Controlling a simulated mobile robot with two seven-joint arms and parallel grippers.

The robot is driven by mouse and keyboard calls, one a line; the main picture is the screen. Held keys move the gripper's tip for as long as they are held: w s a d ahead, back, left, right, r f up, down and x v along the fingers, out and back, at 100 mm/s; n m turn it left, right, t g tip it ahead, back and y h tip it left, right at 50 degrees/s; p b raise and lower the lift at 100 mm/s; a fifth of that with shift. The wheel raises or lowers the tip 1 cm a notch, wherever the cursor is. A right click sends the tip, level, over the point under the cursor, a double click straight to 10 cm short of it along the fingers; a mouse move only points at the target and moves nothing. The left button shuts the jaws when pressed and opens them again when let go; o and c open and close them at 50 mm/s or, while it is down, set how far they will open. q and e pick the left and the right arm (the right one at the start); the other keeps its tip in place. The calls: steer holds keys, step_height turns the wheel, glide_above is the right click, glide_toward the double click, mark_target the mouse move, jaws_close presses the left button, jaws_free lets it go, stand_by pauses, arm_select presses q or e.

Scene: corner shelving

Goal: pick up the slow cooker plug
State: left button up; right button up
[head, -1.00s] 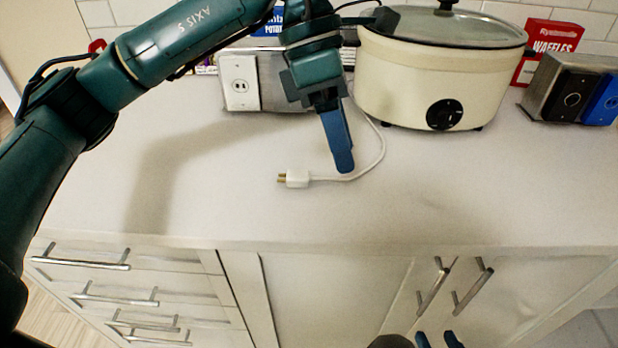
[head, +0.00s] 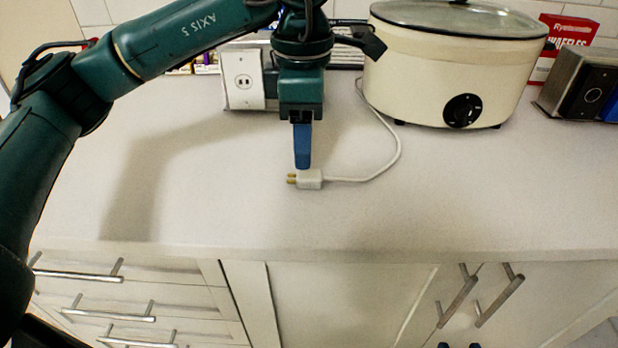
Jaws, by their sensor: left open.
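The white slow cooker plug (head: 310,180) lies on the countertop with its brass prongs pointing left. Its white cord (head: 388,160) curves right and back to the cream slow cooker (head: 440,80), which has a glass lid and a black dial. My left gripper (head: 302,160) points down just above and behind the plug. Its blue fingers line up one behind the other in this view, so the gap is hidden. It holds nothing that I can see, and the plug looks to rest on the counter. My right gripper (head: 458,345) shows only as blue fingertips at the bottom edge, low in front of the cabinets.
A metal box with a white outlet (head: 243,78) stands behind my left gripper. A toaster-like metal appliance (head: 580,85) and a red waffles box (head: 565,45) stand at the right. The front of the counter (head: 200,215) is clear. Drawer and door handles stick out below.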

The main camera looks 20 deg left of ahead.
mark_target(309, 174)
arm_select(q)
steer(key=f, duration=0.3)
steer(key=d+f, duration=0.1)
steer(key=f, duration=0.1)
steer(key=shift+s, duration=0.2)
steer(key=shift+c, duration=0.5)
steer(key=c, duration=1)
steer(key=shift+r, duration=0.1)
